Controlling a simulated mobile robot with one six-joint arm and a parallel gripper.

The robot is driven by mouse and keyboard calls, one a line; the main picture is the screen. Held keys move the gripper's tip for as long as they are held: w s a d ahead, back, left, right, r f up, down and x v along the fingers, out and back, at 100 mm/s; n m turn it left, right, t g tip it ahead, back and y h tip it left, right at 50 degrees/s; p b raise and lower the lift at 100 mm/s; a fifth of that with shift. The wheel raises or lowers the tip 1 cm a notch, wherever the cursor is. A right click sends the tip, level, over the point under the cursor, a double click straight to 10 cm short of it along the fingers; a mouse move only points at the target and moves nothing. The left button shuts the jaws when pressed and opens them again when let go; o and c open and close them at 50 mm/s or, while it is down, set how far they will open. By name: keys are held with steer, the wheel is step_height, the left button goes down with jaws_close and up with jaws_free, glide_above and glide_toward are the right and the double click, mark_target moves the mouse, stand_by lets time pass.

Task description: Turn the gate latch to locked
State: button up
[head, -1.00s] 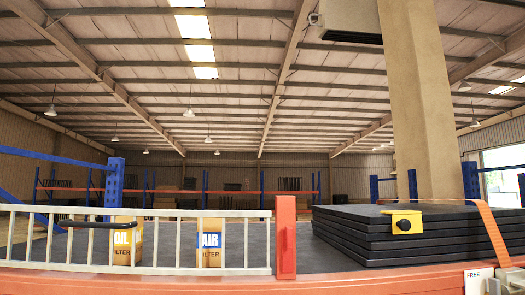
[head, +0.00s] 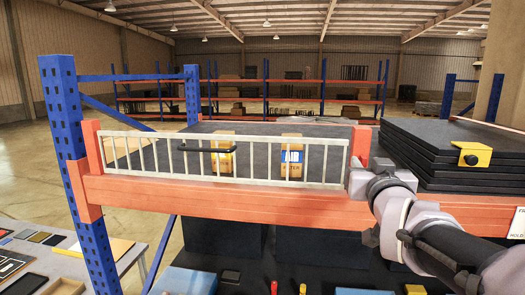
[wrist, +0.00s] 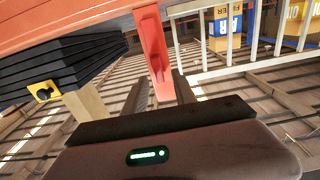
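The white barred gate (head: 240,158) spans the rack opening and has a black handle (head: 207,150). Its right end meets an orange post (head: 361,142). My gripper (wrist: 160,80) is at that post, in front of the gate's right end. In the wrist view its two dark fingers stand apart, with the orange post (wrist: 152,45) showing between and beyond them. A narrow upright piece, perhaps the latch, shows on the post's face; its setting is unclear. I cannot tell whether the fingers touch it. In the head view my wrist hides the post's lower part.
A strapped stack of black sheets (head: 438,152) with a yellow plate and black knob (head: 472,155) sits right of the post. Two yellow-fronted boxes (head: 223,158) (head: 291,158) stand behind the gate. An orange beam (head: 230,200) runs below. A table (head: 100,245) with items is at lower left.

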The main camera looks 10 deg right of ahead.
steer(key=shift+x, duration=1.1)
steer(key=shift+s, duration=0.1)
jaws_close()
stand_by(0.5)
